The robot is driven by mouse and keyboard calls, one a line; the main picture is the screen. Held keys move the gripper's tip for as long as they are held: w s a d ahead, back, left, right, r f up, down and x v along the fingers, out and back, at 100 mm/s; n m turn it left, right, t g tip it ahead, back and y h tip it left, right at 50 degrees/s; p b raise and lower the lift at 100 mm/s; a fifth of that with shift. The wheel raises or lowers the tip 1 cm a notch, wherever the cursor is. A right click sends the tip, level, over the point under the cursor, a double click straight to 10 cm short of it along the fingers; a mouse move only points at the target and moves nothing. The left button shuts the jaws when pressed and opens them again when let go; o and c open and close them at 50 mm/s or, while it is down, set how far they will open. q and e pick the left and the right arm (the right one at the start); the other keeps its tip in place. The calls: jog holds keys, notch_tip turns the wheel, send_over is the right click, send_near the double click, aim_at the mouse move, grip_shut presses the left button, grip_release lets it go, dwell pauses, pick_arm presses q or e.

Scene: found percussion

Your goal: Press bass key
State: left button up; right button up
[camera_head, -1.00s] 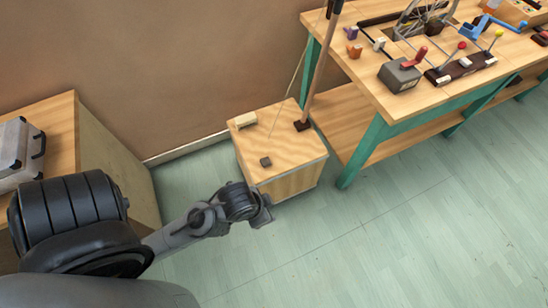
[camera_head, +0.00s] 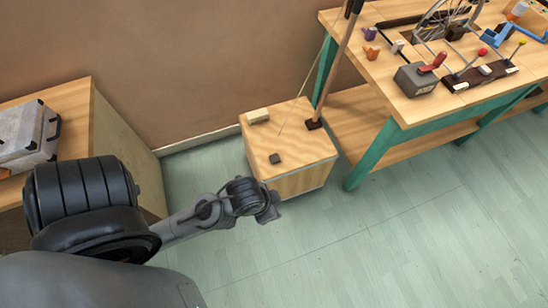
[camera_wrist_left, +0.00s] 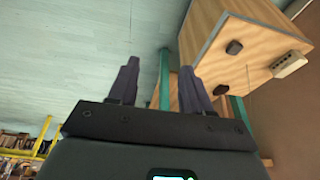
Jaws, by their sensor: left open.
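A wooden box (camera_head: 305,175) with a pole and a string stands on the floor against the wall. A cream block (camera_head: 258,116) lies near its back left edge and a small dark block (camera_head: 275,158) near its front. I cannot tell for certain which is the bass key. In the left wrist view the box's top shows at upper right, with the dark block (camera_wrist_left: 234,47) and the cream block (camera_wrist_left: 288,65). My left gripper (camera_head: 271,208) is in front of the box, apart from both blocks. Its two fingers (camera_wrist_left: 160,66) are spread and empty. My right gripper is not in view.
A green-legged workbench (camera_head: 400,112) with several gadgets stands right of the box. The pole (camera_head: 335,65) rises from the box's back right. A wooden cabinet (camera_head: 125,150) with a silver case (camera_head: 28,140) is at left. The floor in front is clear.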

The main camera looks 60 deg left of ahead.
pick_arm(q)
grip_shut()
dwell(1.6)
